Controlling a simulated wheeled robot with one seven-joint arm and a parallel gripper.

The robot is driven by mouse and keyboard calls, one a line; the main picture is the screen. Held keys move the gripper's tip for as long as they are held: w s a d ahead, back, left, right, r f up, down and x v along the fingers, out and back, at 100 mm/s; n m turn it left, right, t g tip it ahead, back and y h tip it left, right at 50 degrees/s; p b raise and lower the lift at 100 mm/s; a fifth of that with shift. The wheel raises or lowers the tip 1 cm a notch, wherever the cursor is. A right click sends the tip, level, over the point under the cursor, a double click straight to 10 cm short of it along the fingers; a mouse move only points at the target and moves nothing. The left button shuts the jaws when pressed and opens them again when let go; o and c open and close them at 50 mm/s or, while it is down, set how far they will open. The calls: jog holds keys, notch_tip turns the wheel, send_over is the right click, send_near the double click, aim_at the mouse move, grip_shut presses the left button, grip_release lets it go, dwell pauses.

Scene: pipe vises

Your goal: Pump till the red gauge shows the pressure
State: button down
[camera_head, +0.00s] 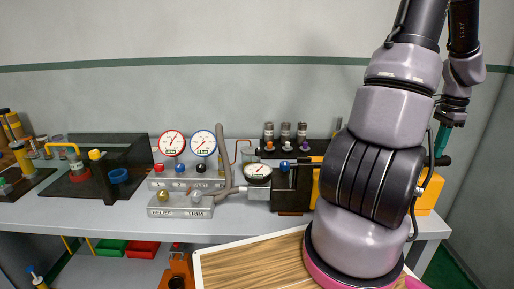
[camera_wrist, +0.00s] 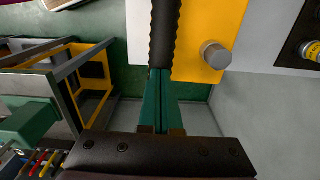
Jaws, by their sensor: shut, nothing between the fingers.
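The red-rimmed gauge (camera_head: 172,142) stands at the back of the bench, left of a blue-rimmed gauge (camera_head: 203,143). Its needle points up and to the right; the scale is too small to read. A yellow block (camera_head: 430,193) sits at the bench's right end, partly hidden by my arm; it also shows in the wrist view (camera_wrist: 228,25). A black ribbed handle (camera_wrist: 164,35) runs beside it. My gripper (camera_wrist: 160,78) has green fingers shut together, empty, at the handle's near end. The gripper (camera_head: 441,143) shows above the yellow block in the head view.
Relief and trim valves (camera_head: 180,205) are on a block at the front. A wood-topped tray (camera_head: 250,265) stands in front. A yellow-framed stand (camera_wrist: 88,85) shows left in the wrist view.

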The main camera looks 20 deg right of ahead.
jog(key=shift+f, duration=0.55)
jog(key=shift+w+a+r, duration=0.1)
jog(key=shift+a+r, duration=0.1)
jog(key=shift+r, duration=1.65)
jog(key=shift+w+a+r, duration=0.1)
jog(key=shift+a+r, duration=0.1)
jog(key=shift+r, duration=1.65)
notch_tip(320, 180, up, 6)
jog(key=a, duration=0.1)
jog(key=shift+w+a+r, duration=0.15)
jog(key=shift+w+a, duration=0.1)
jog(key=shift+a, duration=0.15)
